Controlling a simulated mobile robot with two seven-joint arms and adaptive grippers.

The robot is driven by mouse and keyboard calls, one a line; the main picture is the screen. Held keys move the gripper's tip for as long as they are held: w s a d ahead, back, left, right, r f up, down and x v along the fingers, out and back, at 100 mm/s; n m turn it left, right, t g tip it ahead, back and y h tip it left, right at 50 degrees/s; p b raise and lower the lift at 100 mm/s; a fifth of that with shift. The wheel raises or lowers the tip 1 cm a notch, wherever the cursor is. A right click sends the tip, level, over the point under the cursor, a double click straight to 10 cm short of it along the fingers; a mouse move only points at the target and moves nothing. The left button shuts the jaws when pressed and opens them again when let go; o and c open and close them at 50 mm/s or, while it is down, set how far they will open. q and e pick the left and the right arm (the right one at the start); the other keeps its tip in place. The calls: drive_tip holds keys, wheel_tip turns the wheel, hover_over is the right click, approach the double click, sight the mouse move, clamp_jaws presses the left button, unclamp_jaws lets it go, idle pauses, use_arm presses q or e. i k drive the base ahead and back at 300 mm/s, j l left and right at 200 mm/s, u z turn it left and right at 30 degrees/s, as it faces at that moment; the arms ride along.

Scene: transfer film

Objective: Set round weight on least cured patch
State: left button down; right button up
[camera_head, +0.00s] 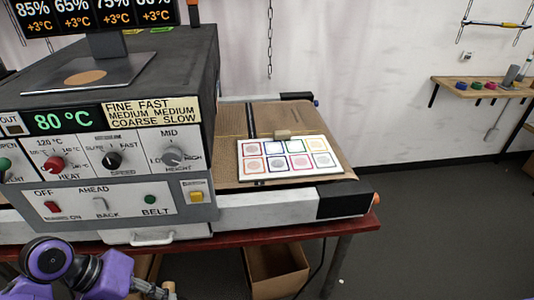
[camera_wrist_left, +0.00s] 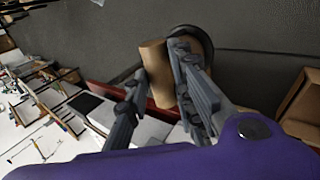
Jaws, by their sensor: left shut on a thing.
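A white card (camera_head: 289,158) with two rows of round patches in coloured square outlines lies on the brown belt at the right end of the dryer. How cured each patch is cannot be read from its look. My left gripper (camera_wrist_left: 155,95) is shut on a tan, wood-like cylinder (camera_wrist_left: 153,60) in the left wrist view. A dark round shape (camera_wrist_left: 196,42) shows just behind it; I cannot tell whether the two are joined as the round weight. In the head view my left gripper (camera_head: 158,291) is low at the bottom edge, left of and well below the card. My right gripper is not in view.
The dryer (camera_head: 110,150) with knobs and an 80 °C display stands left of the card. A screen (camera_head: 95,12) above it shows percentages, partly cut off. A cardboard box (camera_head: 277,270) is under the red table edge (camera_head: 290,236).

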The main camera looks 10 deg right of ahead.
sight(295, 146)
drive_tip(key=k+z, duration=0.15)
drive_tip(key=z, duration=0.25)
drive_tip(key=k+z, duration=0.15)
drive_tip(key=z, duration=1.65)
drive_tip(key=i+z, duration=0.25)
drive_tip(key=i+j+z, duration=0.25)
drive_tip(key=i, duration=0.25)
drive_tip(key=i+j+u, duration=0.15)
drive_tip(key=i, duration=0.4)
drive_tip(key=i+j+u, duration=0.15)
drive_tip(key=i, duration=0.35)
drive_tip(key=i+j+u, duration=0.1)
drive_tip(key=i+u, duration=0.3)
drive_tip(key=i+l+u, duration=0.1)
drive_tip(key=i+u, duration=0.35)
drive_tip(key=i, duration=0.15)
drive_tip(key=i+u, duration=0.35)
drive_tip(key=u, duration=0.15)
drive_tip(key=i+l+u, duration=0.15)
drive_tip(key=i+u, duration=0.3)
drive_tip(key=k, duration=0.1)
